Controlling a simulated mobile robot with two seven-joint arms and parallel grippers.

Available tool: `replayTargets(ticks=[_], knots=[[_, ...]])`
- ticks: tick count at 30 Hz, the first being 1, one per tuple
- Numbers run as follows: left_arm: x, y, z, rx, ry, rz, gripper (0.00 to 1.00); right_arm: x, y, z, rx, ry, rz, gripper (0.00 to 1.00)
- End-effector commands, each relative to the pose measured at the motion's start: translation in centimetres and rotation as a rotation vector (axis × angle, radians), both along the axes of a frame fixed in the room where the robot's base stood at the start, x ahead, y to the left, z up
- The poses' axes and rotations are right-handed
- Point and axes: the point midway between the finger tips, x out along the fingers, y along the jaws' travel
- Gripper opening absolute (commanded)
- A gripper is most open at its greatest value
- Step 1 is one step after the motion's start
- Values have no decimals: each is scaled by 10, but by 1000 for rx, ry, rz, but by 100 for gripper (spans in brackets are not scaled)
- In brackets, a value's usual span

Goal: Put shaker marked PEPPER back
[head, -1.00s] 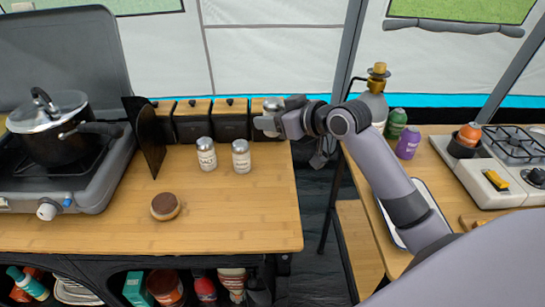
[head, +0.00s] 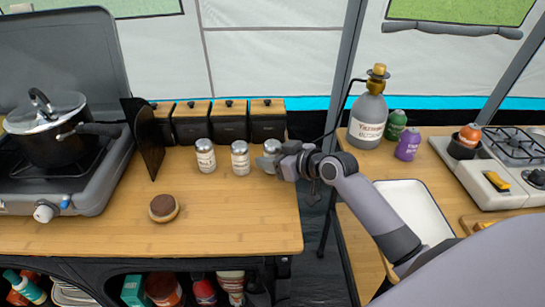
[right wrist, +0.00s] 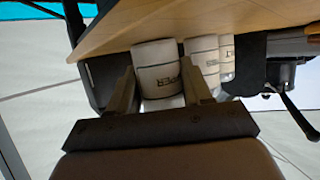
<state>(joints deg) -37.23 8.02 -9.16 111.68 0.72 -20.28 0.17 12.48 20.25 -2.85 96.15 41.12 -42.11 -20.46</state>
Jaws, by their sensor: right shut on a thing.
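My right gripper (head: 278,161) is shut on a white shaker with a metal top (head: 268,155), at the right end of the wooden counter (head: 240,215). The held shaker is upright, at or just above the counter; I cannot tell if it touches. The three are roughly in a row. My left gripper is not in view.
Black canisters with wooden lids (head: 228,122) stand behind the shakers. A dark upright panel (head: 146,138) and a stove with a pot (head: 55,130) are at left. A round brown-topped item (head: 163,208) lies in front. The counter's right edge is close to my gripper.

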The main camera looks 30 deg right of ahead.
Motion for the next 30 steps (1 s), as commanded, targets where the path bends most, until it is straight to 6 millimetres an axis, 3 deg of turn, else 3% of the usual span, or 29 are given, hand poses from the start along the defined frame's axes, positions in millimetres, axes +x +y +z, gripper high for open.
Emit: replayTargets(ticks=[3, 4, 6, 17, 23, 30], knots=[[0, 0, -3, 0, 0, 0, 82, 0, 0, -3, 0, -1, 0, 16], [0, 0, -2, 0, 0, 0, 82, 0, 0, -3, 0, 0, 0, 56], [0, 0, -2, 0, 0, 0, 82, 0, 0, -2, 0, 0, 0, 75], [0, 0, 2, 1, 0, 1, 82, 0, 0, 3, 0, -1, 0, 75], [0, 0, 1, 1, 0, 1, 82, -18, -7, 8, -3, 0, -1, 75], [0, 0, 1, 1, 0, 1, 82, -54, -19, 24, -3, 1, 1, 75]])
